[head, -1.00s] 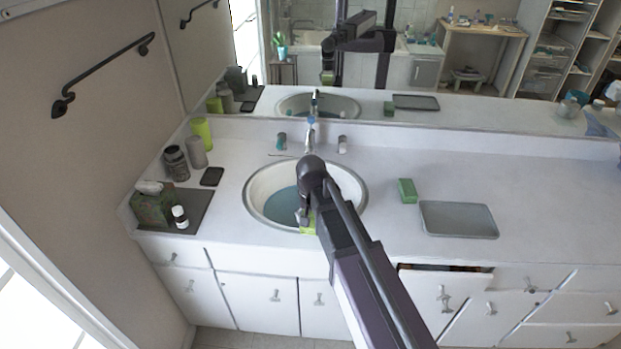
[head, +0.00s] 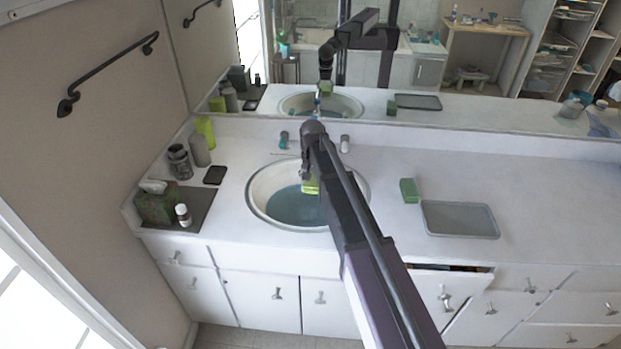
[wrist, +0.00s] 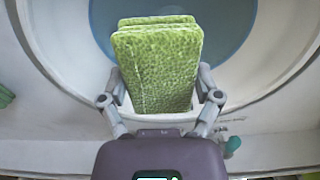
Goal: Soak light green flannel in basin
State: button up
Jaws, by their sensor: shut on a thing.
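The light green flannel (wrist: 158,70) is a folded, textured cloth. My gripper (wrist: 160,100) is shut on it, with one finger on each side, in the wrist view. In the head view the flannel (head: 310,184) shows as a yellow-green patch below the end of my arm, over the basin. The basin (head: 256,203) is a round white sink set in the counter, with blue-grey water in it. The wrist view shows the flannel in front of the water, inside the outline of the basin's rim (wrist: 75,75). Whether the flannel touches the water cannot be told. My arm hides part of the basin and the faucet.
A green block (head: 409,190) and a grey tray (head: 460,219) lie right of the basin. On the left stand a tissue box (head: 157,205), a small bottle (head: 183,214), a dark jar (head: 179,162) and cylinders. A mirror stands behind. The counter's right side is clear.

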aim_at(312, 220)
jog(key=shift+w, duration=0.3)
jog(key=shift+f, duration=0.15)
notch_tip(312, 220, down, 17)
jog(key=b, duration=1.7)
dwell(0.5)
jog(key=shift+f+b, duration=0.5)
jog(key=shift+b, duration=0.2)
dwell(3.9)
